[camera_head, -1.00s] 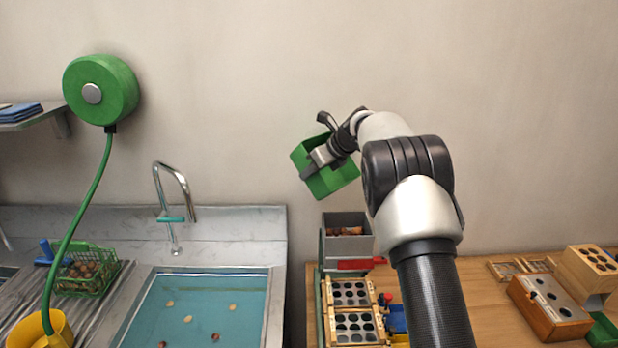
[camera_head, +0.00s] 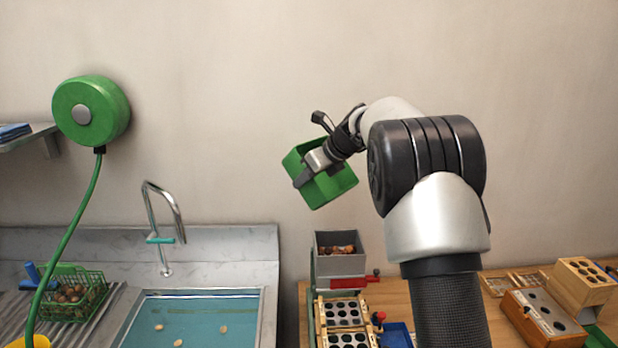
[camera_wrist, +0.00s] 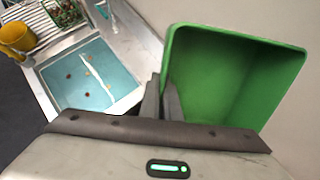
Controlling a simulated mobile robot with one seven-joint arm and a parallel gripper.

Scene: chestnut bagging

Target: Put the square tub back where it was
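The square tub (camera_head: 335,187) is green, open-topped and tilted, held up in the air in front of the wall. My gripper (camera_head: 305,174) is shut on one of its side walls. In the wrist view my gripper's fingers (camera_wrist: 166,100) pinch the near-left wall of the tub (camera_wrist: 232,80), whose visible inside looks empty. The tub is above a grey bin (camera_head: 340,262) that holds brown chestnuts, clear of it and touching nothing but my gripper.
A wooden bench (camera_head: 505,310) carries trays with round holes (camera_head: 343,312), a wooden box (camera_head: 540,318) and a holed block (camera_head: 585,280). To the left are a water-filled sink (camera_head: 190,318), a tap (camera_head: 163,215), a green basket (camera_head: 78,297) and a green hose reel (camera_head: 91,111).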

